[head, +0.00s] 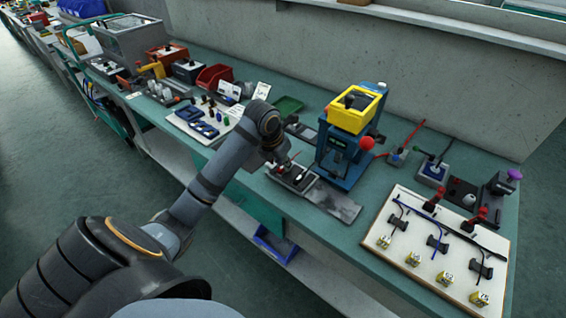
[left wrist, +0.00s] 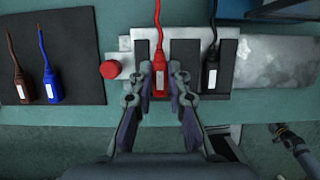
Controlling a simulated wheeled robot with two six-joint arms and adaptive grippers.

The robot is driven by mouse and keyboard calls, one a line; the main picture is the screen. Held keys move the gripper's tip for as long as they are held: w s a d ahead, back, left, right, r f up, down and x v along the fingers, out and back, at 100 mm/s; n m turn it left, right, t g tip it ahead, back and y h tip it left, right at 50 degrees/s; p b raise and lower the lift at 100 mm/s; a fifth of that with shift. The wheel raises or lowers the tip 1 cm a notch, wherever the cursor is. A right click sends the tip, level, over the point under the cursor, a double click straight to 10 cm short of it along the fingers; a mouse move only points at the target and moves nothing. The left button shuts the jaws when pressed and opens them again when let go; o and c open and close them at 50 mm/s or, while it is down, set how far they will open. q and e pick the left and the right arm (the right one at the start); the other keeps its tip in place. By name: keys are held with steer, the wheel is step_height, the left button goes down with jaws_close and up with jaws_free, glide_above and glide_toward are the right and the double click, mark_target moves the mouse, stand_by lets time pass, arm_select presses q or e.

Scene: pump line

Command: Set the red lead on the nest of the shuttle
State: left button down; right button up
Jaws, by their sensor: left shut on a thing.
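My left gripper (left wrist: 160,82) is shut on the red lead (left wrist: 160,74), holding it by its red plug body with the cable running away at the top of the left wrist view. The red lead is over the left part of the shuttle (left wrist: 184,48), a pale plate with dark blocks. I cannot tell whether it touches the nest. A black lead (left wrist: 210,74) lies on the shuttle to the right. In the head view the left gripper (head: 284,160) is at the shuttle (head: 292,179), and the red lead is hard to make out.
A red button (left wrist: 110,69) is left of the shuttle, and a dark mat (left wrist: 84,88) holds a brown and a blue lead. A metal plate (left wrist: 275,62) extends right. The blue press (head: 345,150) stands close behind. A jointed part (left wrist: 293,142), perhaps my right arm, shows lower right.

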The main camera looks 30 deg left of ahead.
arm_select(q)
steer(key=shift+s+f+b, duration=0.15)
steer(key=shift+f+b, duration=0.15)
steer(key=shift+f, duration=0.05)
stand_by(0.4)
steer(key=c, duration=1.2)
jaws_free()
steer(key=shift+f, duration=0.15)
steer(key=shift+o, duration=0.4)
steer(key=shift+o, duration=1)
steer(key=shift+r, duration=0.25)
